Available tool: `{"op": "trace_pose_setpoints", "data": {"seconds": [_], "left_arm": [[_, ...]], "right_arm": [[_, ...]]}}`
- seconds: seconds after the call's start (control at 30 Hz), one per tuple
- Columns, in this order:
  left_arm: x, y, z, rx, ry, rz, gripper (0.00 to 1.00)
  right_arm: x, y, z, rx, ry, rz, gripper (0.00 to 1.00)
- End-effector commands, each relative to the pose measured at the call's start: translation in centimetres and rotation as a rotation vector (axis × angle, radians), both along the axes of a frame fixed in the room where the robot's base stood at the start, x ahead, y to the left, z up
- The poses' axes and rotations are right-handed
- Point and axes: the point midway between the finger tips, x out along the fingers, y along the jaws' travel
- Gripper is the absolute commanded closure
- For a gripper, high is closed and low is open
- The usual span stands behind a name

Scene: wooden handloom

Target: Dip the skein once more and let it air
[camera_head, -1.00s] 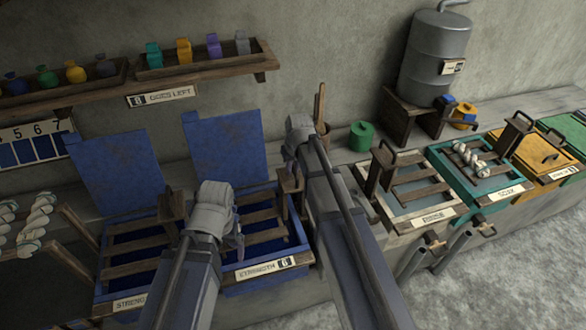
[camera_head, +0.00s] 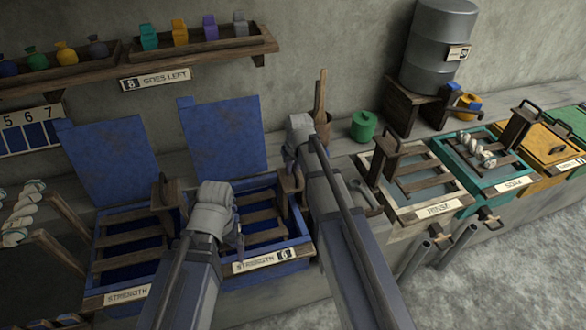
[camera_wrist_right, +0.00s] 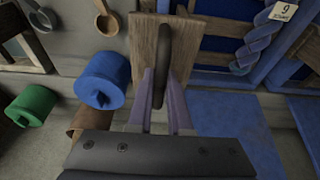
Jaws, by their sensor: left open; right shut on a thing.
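A blue twisted skein (camera_wrist_right: 262,52) lies at the upper right of the right wrist view, in the blue vat near its number label. In the head view my left gripper seems to hide it. The blue vat labelled strength (camera_head: 305,250) stands at centre, its lid (camera_head: 222,138) raised behind. My right gripper (camera_wrist_right: 160,98) is shut on the dark handle (camera_wrist_right: 164,45) of an upright wooden board (camera_wrist_right: 142,35) at the vat's right side. My left gripper (camera_head: 238,240) is open over the same vat. Its fingertips are hard to make out.
A second blue vat (camera_head: 125,262) stands at left, beside a rack with white skeins (camera_head: 22,210). The rinse vat (camera_head: 440,207) and the teal soak vat (camera_head: 515,185), with a pale skein (camera_head: 478,148), stand right. A green pot (camera_head: 363,126) and blue pot (camera_wrist_right: 103,80) stand behind.

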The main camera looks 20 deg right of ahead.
Motion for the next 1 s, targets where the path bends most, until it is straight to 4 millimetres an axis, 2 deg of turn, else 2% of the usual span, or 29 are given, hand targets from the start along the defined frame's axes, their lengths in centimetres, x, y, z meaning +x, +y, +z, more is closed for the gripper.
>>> {"op": "trace_pose_setpoints", "data": {"seconds": [0.03,1.0], "left_arm": [[0.0,0.0,-1.0,0.000,0.000,0.000,0.00],[0.0,0.0,-10.3,0.000,0.000,0.000,0.00]], "right_arm": [[0.0,0.0,-1.1,0.000,0.001,0.000,1.00],[-0.1,0.0,-10.3,0.000,0.002,0.000,1.00]]}}
